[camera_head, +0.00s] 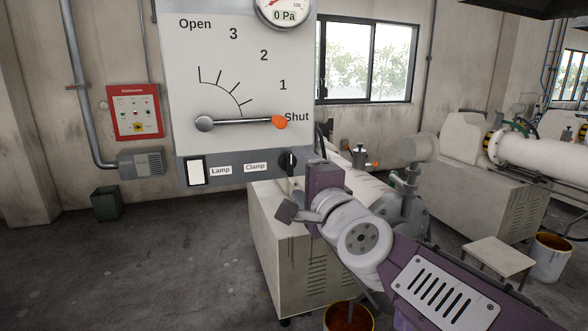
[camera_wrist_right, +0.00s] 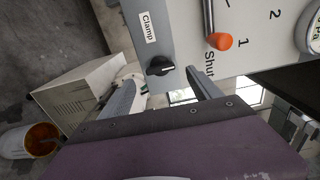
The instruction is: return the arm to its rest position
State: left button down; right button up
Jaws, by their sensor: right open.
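My right arm comes in from the lower right in the head view. Its right gripper (camera_head: 291,188) is in front of the lower right corner of the grey control panel (camera_head: 224,75). In the right wrist view the gripper (camera_wrist_right: 160,78) is open, its fingers apart with nothing held between them. The black Clamp knob (camera_wrist_right: 160,66) appears between the fingertips, on the panel face; I cannot tell how far off it is. It also shows in the head view (camera_head: 289,161). My left gripper is not in view.
The panel lever's orange end (camera_head: 279,122) points at Shut. A white Lamp switch (camera_head: 196,172) is at lower left. Behind my arm stands a beige mill cabinet (camera_head: 277,246). A bucket (camera_head: 348,316), a stool (camera_head: 498,256) and another bucket (camera_head: 549,258) stand nearby. The left floor is open.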

jog(key=v, duration=0.3)
jog(key=shift+s, duration=0.1)
jog(key=w+d+f+g+h+b, duration=0.1)
jog(key=w+d+f+h, duration=0.15)
jog(key=f, duration=0.25)
jog(key=w+d+f+h+b, duration=0.1)
jog(key=d+f, duration=0.3)
jog(key=f, duration=0.2)
jog(key=s+d+f+n+g+b, duration=0.1)
jog(key=d+f+n+g, duration=0.15)
jog(key=f, duration=0.85)
jog(key=s+d+f+n+g+b, duration=0.15)
jog(key=f+g, duration=0.25)
jog(key=f, duration=0.8)
jog(key=s+d+f+n+g+h, duration=0.1)
jog(key=s+d+f+n+g, duration=0.1)
jog(key=s+f+n+g, duration=0.2)
jog(key=s+d+f+n+g+h, duration=0.1)
jog(key=s+f+n+g, duration=0.3)
jog(key=s+f, duration=0.7)
jog(key=s+d+n, duration=0.1)
jog(key=s+n, duration=0.1)
jog(key=s, duration=0.2)
jog(key=shift+s+d, duration=0.25)
jog(key=shift+d, duration=0.15)
